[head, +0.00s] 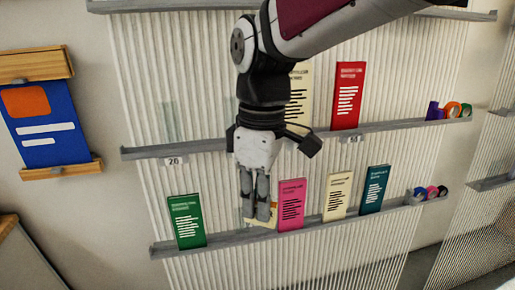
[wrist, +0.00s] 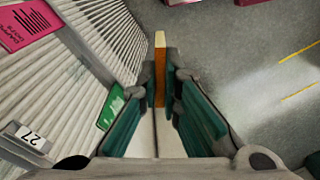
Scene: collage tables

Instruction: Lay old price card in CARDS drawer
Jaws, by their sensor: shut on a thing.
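My gripper (head: 256,218) points down in front of the lower shelf, between a green leaflet and a pink one. Its fingers are shut on a thin cream and orange-brown piece (wrist: 160,70), seen nearly edge-on in the wrist view. Its cream part (head: 274,213) shows around the fingertips in the head view. I cannot read any print on it or tell whether it is the old price card. A price card reading 20 (head: 174,161) is on the upper shelf's edge. Another, reading 27 (wrist: 31,138), shows in the wrist view. No drawer marked CARDS can be made out.
The lower shelf (head: 225,238) holds green (head: 186,222), pink (head: 291,205), cream (head: 337,196) and teal (head: 374,189) leaflets, with rolls (head: 428,193) at its right. A red leaflet (head: 347,96) stands above.

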